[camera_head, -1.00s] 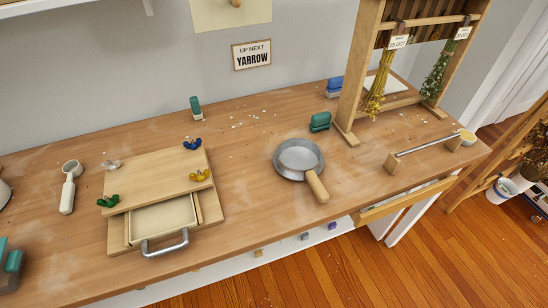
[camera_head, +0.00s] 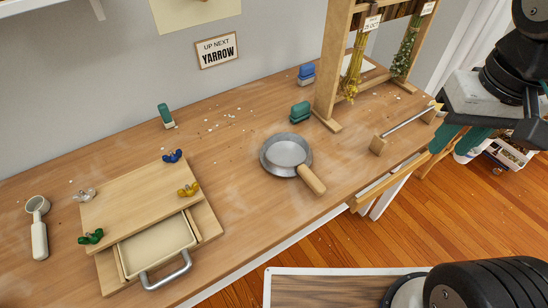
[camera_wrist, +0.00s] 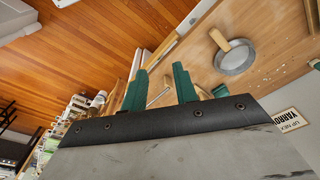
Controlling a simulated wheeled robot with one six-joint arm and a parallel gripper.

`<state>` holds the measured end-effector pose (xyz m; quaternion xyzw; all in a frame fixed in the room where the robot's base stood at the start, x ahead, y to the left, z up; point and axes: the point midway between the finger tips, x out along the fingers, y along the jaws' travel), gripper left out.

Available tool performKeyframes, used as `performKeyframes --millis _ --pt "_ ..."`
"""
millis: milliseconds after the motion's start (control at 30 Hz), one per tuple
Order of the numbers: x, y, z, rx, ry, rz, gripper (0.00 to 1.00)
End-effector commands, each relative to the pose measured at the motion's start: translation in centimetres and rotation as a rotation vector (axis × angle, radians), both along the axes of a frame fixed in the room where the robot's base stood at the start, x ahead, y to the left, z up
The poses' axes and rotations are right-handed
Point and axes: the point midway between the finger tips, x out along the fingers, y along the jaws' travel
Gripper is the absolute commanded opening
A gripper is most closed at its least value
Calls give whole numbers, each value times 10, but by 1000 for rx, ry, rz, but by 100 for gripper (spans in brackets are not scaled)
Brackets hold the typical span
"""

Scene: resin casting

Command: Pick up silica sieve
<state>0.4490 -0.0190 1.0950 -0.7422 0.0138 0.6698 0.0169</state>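The silica sieve looks to be the round grey metal pan-like piece (camera_head: 286,152) with a wooden handle (camera_head: 312,180). It lies on the workbench, its handle pointing to the lower right. In the wrist view, the sieve (camera_wrist: 236,58) shows at the upper right, beyond my green fingers. My gripper (camera_wrist: 160,70) has its two fingers spread, with nothing held between them. In the head view, my gripper (camera_head: 452,144) hangs off the bench's right side, well apart from the sieve; its fingers are partly hidden there.
A wooden press with a drawer (camera_head: 158,248) and coloured wing nuts sits at the left. A green block (camera_head: 300,112) and drying rack (camera_head: 330,70) stand behind the sieve. A metal rod (camera_head: 408,118) on wooden supports is right.

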Motion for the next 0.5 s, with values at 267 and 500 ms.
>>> performKeyframes --millis 267,500 --pt "93 67 -47 16 58 -112 29" --pt "148 138 -116 16 89 -224 29"
